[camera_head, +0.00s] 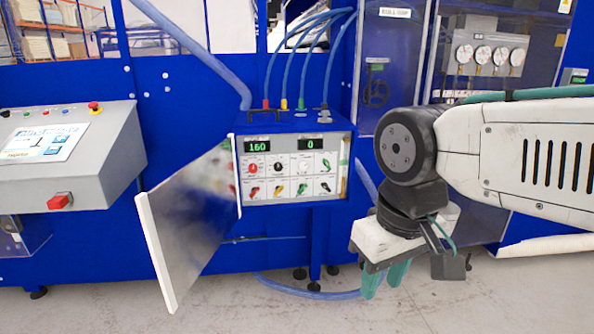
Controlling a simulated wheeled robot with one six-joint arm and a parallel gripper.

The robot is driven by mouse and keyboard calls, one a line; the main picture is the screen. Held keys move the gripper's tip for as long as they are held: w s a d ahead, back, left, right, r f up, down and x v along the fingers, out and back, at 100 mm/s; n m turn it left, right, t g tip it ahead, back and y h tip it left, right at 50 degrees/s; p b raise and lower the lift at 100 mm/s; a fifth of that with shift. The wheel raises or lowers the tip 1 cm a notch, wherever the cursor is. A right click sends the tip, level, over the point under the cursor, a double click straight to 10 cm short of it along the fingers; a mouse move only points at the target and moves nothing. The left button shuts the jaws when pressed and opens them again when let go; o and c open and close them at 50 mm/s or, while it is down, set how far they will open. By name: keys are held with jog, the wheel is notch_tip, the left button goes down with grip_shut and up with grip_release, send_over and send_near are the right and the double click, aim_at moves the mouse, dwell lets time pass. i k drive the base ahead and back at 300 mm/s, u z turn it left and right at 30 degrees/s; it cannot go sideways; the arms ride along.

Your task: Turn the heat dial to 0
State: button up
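The control box (295,165) has a white front panel with two green displays. The left display (258,146) reads 160 and the right display (311,144) reads 0. Below the left display is a round red dial (253,169), probably the heat dial; its label is too small to read. Several other small knobs and levers in red, yellow, green and black sit on the panel. My gripper (384,280) hangs to the right of and below the box, pointing down, apart from it. Its two teal fingers are apart with nothing between them.
The box's metal door (190,215) stands open on the left side. Blue hoses (297,60) rise from the box top. A grey console (65,155) with a red button is at far left. The floor in front is clear.

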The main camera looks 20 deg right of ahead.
aim_at(252, 168)
jog(key=z, duration=0.05)
jog(key=k, duration=1.1)
jog(key=u, duration=1.3)
jog(key=i, duration=1.2)
jog(key=z, duration=0.7)
jog(key=i, duration=0.4)
jog(key=z, duration=0.55)
